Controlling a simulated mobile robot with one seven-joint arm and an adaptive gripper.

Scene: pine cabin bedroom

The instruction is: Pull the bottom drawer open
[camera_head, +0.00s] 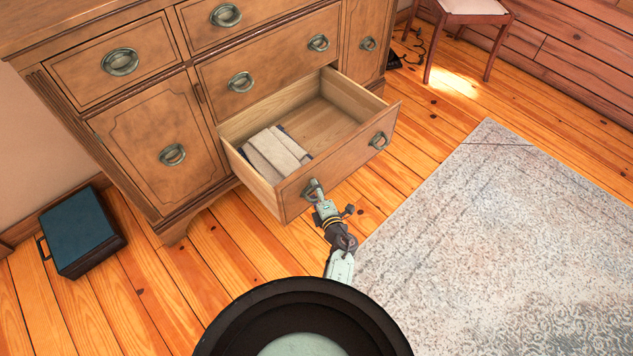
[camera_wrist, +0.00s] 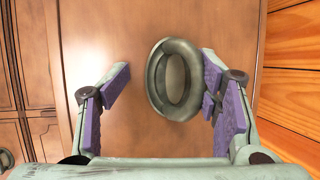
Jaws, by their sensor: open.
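The bottom drawer (camera_head: 340,165) of the wooden dresser is pulled well out, and its inside shows from above. Folded cloth (camera_head: 275,153) lies in its left part. My gripper (camera_head: 314,196) is at the drawer's left ring handle (camera_head: 312,188). In the wrist view my gripper (camera_wrist: 165,98) is open, its purple-padded fingers on either side of the handle (camera_wrist: 175,80). The right finger is very close to the ring; whether it touches, I cannot tell. The left finger is clearly apart from it. The drawer's right handle (camera_head: 379,140) is free.
A blue case (camera_head: 80,230) stands on the floor at the left. A pale patterned rug (camera_head: 500,240) covers the floor at the right. A chair (camera_head: 470,20) stands at the back.

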